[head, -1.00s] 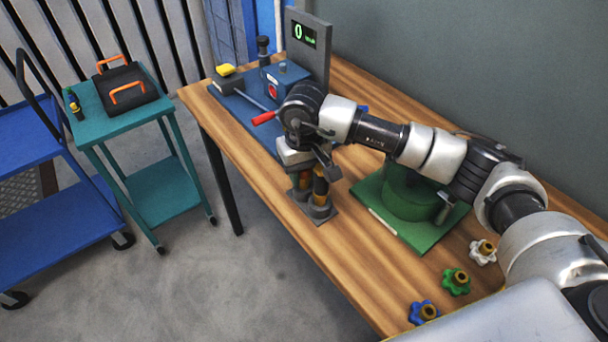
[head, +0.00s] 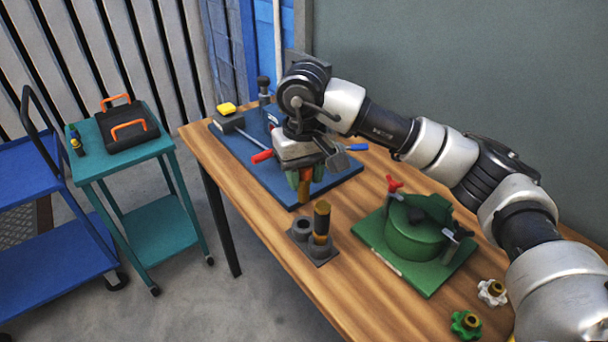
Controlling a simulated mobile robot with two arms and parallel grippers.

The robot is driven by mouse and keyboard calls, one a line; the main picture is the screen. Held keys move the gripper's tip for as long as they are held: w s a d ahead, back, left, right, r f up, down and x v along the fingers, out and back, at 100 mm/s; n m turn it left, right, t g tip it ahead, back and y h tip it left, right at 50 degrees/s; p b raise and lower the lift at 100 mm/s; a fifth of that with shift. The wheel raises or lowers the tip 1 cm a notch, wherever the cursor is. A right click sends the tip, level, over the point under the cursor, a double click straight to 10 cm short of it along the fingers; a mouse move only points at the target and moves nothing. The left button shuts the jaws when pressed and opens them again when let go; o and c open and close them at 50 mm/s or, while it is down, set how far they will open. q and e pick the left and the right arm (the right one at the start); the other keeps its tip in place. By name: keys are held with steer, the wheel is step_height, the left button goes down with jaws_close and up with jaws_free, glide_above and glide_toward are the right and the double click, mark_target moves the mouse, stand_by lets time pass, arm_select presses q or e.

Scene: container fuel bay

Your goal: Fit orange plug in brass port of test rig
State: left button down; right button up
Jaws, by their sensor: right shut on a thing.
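My right gripper (head: 310,168) is shut on the orange plug (head: 304,188), which hangs upright below the jaws, above the table and the front edge of the test rig (head: 246,153). The rig is a blue base with a red-handled lever (head: 262,156) and a blue handle (head: 357,147). My wrist and hand hide most of its middle and its display, and I cannot make out the brass port. A grey two-hole rack (head: 302,234) stands in front; its left hole is empty and its right hole holds a brass-coloured plug (head: 321,218). My left gripper is not in view.
A green pot (head: 413,238) on a green plate stands right of the rack. White (head: 491,292) and green (head: 466,323) knobs lie at the lower right. A teal cart (head: 112,160) and a blue cart (head: 70,258) stand left. The table's left front is clear.

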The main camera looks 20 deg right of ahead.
steer(key=shift+r, duration=0.15)
steer(key=shift+r+p, duration=1.15)
steer(key=shift+r, duration=1.25)
